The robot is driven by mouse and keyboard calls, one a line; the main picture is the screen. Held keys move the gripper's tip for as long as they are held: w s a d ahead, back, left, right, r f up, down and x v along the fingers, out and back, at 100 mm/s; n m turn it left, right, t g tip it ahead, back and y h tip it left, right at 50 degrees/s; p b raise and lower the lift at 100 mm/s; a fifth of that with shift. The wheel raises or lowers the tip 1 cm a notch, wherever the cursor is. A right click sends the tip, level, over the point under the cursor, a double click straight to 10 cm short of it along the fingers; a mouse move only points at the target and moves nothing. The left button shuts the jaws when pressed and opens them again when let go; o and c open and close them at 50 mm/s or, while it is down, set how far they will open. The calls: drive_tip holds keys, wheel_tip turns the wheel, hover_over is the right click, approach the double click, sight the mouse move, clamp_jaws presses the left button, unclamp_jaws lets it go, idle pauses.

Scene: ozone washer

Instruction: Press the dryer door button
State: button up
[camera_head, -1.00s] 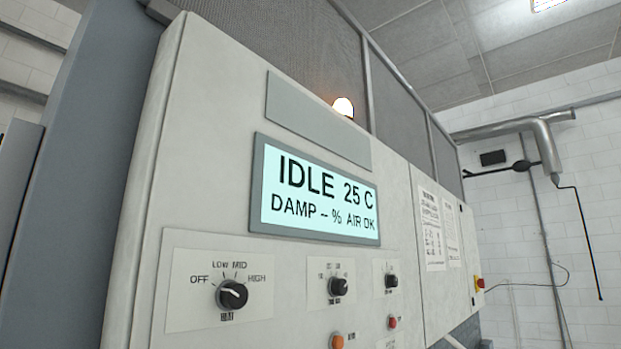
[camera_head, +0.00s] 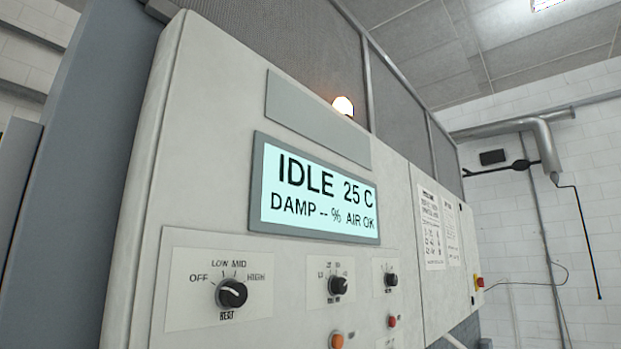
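The dryer's control panel (camera_head: 210,150) fills the middle of the head view, seen from below and at an angle. Its lit display (camera_head: 318,195) reads "IDLE 25 C, DAMP -- %, AIR OK". An orange button (camera_head: 337,340) shows at the bottom edge, partly cut off. A small red button (camera_head: 392,321) sits to its right. No readable label marks either one as the door button. My gripper is not in view.
A heat knob (camera_head: 232,293) and two smaller knobs (camera_head: 338,285) (camera_head: 391,279) stick out below the display. A pipe (camera_head: 545,145) with a hanging cord runs along the tiled wall.

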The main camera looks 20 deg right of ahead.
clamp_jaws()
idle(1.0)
